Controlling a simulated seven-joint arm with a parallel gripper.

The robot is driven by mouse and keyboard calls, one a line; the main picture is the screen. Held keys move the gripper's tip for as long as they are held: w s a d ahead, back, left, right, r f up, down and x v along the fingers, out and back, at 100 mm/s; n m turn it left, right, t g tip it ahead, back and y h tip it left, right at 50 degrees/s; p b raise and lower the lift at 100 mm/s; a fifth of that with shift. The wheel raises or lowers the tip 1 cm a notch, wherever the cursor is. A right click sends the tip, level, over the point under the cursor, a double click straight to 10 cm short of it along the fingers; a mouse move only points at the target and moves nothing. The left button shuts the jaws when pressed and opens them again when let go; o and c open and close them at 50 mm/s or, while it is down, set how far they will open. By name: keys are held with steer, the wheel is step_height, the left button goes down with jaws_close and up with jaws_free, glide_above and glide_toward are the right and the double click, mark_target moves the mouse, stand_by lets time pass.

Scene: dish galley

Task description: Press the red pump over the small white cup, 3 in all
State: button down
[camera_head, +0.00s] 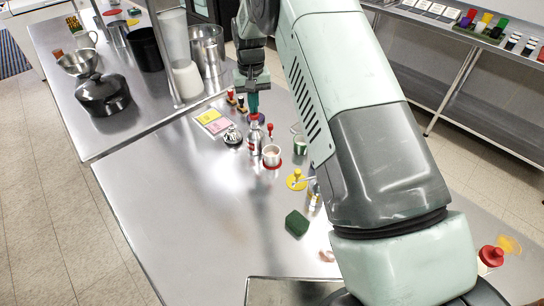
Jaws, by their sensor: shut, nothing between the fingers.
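The small white cup (271,154) stands on a red disc (272,165) in the middle of the table. A silver bottle (254,138) with a red top (254,117) stands just behind and left of the cup. My gripper (253,108) is shut and empty, pointing down directly over this red top. I cannot tell whether the fingertips touch it. A smaller red knob (270,127) shows right of the bottle. The cup's inside is too small to read.
A yellow pump (297,175) stands right of the cup, with a green sponge (297,223) nearer. A dark-based metal item (232,135) and yellow and pink cards (212,121) lie left. My arm hides much of the right side. The table's front left is clear.

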steer(key=shift+f, duration=1)
steer(key=shift+r, duration=1.5)
steer(key=shift+f, duration=0.15)
steer(key=shift+f, duration=1.35)
steer(key=shift+r, duration=1.5)
step_height(320, 180, up, 6)
